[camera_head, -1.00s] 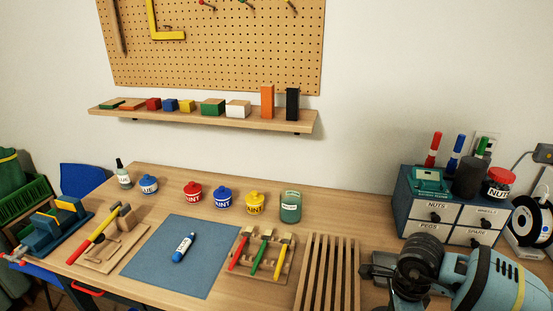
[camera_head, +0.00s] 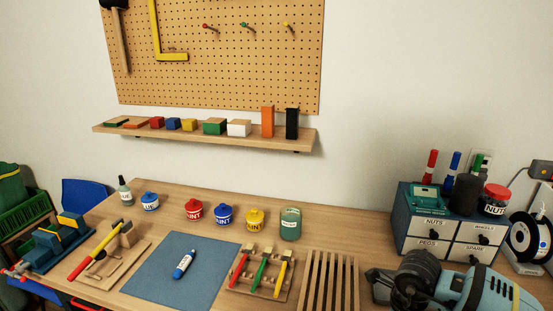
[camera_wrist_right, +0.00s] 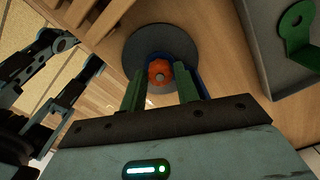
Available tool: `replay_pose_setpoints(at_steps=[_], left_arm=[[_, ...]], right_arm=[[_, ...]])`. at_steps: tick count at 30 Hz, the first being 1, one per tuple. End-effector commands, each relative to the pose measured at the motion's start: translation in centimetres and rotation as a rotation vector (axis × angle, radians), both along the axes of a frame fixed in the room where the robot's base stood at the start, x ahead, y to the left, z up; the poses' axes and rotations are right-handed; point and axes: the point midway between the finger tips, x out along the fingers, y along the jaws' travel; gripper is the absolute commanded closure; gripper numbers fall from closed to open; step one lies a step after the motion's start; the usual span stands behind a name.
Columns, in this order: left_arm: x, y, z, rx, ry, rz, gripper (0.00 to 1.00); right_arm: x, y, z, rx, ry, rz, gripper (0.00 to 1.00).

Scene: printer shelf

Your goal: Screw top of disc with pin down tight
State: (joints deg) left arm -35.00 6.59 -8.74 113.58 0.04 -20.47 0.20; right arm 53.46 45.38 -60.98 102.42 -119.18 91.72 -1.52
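In the right wrist view a dark grey round disc (camera_wrist_right: 178,42) lies at the top middle. An orange knob (camera_wrist_right: 159,72) with a small grey pin in its centre sits over the disc's lower part. A blue part shows partly behind it, mostly hidden by a finger. My right gripper (camera_wrist_right: 160,78) has two green fingers, apart, one on each side of the knob. I cannot tell whether they touch it. The head view shows neither gripper, and I cannot make out the disc there.
Dark jointed parts (camera_wrist_right: 62,85) stand left in the wrist view; a grey tray (camera_wrist_right: 262,45) with a green bracket (camera_wrist_right: 296,30) is at right. In the head view the workbench (camera_head: 330,255) holds paint jars, a blue mat (camera_head: 150,285), a slatted rack and a drawer box (camera_head: 437,231).

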Motion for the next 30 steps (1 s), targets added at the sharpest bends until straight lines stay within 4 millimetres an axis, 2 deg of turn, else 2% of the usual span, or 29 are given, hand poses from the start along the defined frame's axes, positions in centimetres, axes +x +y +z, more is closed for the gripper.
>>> replay_pose_setpoints(at_steps=[11, 30], left_arm=[[-0.2, 0.0, -0.3, 0.000, 0.007, 0.000, 0.71], [-3.3, 0.0, -4.1, 0.000, 0.101, 0.000, 0.71]], right_arm=[[0.0, 0.0, -0.1, -0.001, 0.001, 0.043, 0.63], [-0.1, 0.0, -0.4, 0.002, 0.005, 0.833, 0.63]])
